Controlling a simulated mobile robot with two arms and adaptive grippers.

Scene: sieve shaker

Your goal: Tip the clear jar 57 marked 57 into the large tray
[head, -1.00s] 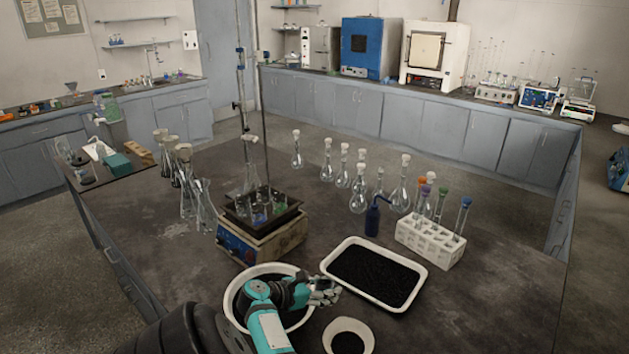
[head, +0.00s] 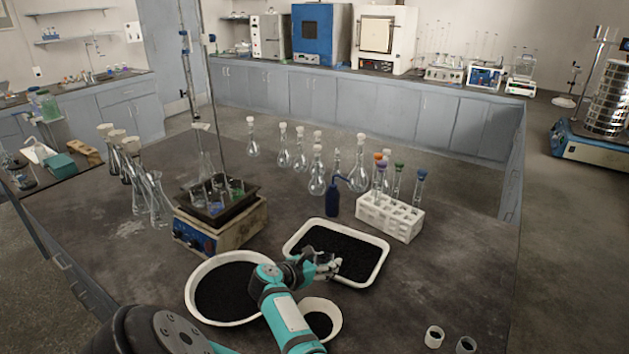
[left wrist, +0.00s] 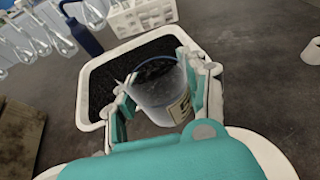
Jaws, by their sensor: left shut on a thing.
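My left gripper (head: 325,266) is shut on a clear jar (left wrist: 160,93), which has a bluish rim and a partly hidden pale label with a dark mark. The full number cannot be read. In the left wrist view the gripper (left wrist: 165,82) has a finger on each side of the jar. The jar is above the front part of the large white tray (head: 376,268), which holds black grains. The tray also shows in the left wrist view (left wrist: 87,118). I cannot tell the jar's tilt or contents. My right gripper is not in view.
A round white basin (head: 192,303) and a smaller white bowl (head: 337,322), both with black grains, stand near my left arm. A white tube rack (head: 390,222), a blue bottle (head: 332,203) and several flasks stand behind. Two small cups (head: 433,337) are at front right.

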